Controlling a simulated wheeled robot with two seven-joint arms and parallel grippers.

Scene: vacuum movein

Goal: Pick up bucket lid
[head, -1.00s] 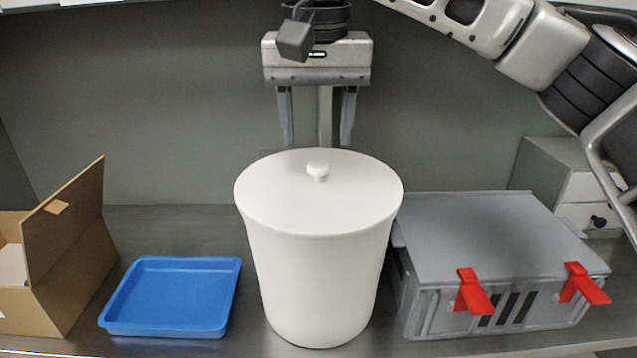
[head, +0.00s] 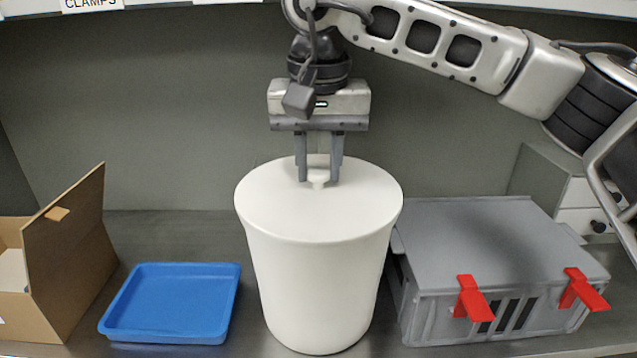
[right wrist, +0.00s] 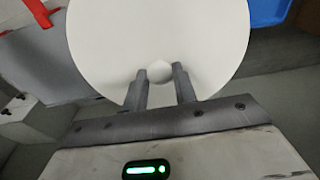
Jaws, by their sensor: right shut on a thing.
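The white round bucket lid (head: 285,205) sits on top of the white bucket (head: 318,290) in the middle of the counter. It has a small white knob (head: 318,180) at its centre. My right gripper (head: 318,178) points down over the lid, with its fingers shut on the knob. The lid still rests on the bucket rim. In the right wrist view the lid (right wrist: 160,35) fills the top middle, and the knob (right wrist: 159,73) lies between the fingertips. My left gripper is not in view.
A blue tray (head: 172,300) lies left of the bucket, with an open cardboard box (head: 62,245) at the far left. A grey case (head: 490,245) with red latches stands close on the right. White drawers (head: 580,190) stand behind it.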

